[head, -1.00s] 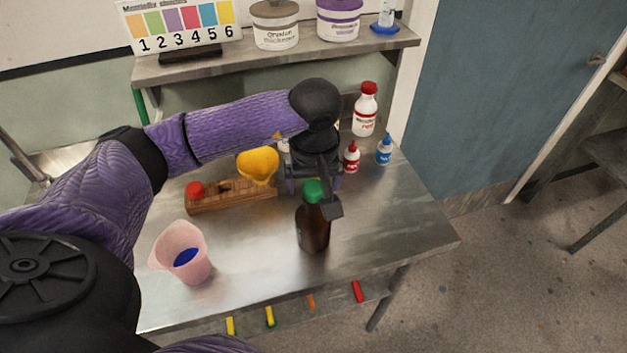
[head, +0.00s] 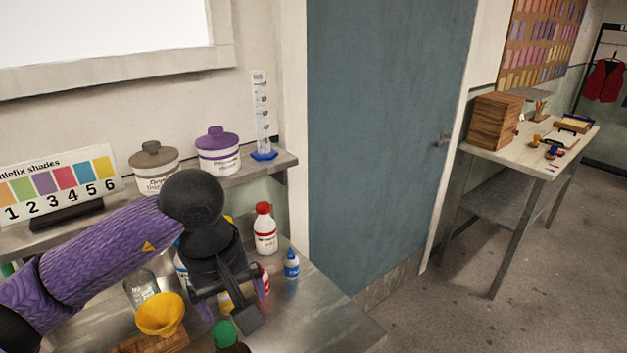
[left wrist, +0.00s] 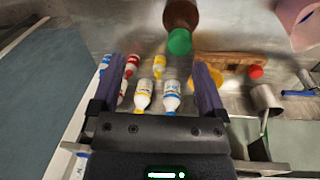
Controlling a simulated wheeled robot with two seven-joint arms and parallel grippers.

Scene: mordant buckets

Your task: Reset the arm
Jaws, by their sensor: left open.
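My left arm reaches in over the metal table from the left in the head view. My left gripper (head: 228,307) hangs just behind the green-capped brown bottle (head: 226,340). In the left wrist view my left gripper (left wrist: 160,68) has its two fingers wide apart with nothing held between them. Small bottles, including a blue-and-white bottle (left wrist: 171,94) and a yellow bottle (left wrist: 159,66), show beyond and between the fingers. The brown bottle (left wrist: 181,14) is at the top there. My right gripper is in neither view.
A yellow funnel (head: 161,314), a red-capped white bottle (head: 265,230) and a small blue bottle (head: 291,265) stand near the gripper. A shelf with tubs (head: 218,155) is behind. A blue door (head: 380,140) and second table (head: 535,140) are right, with open floor between.

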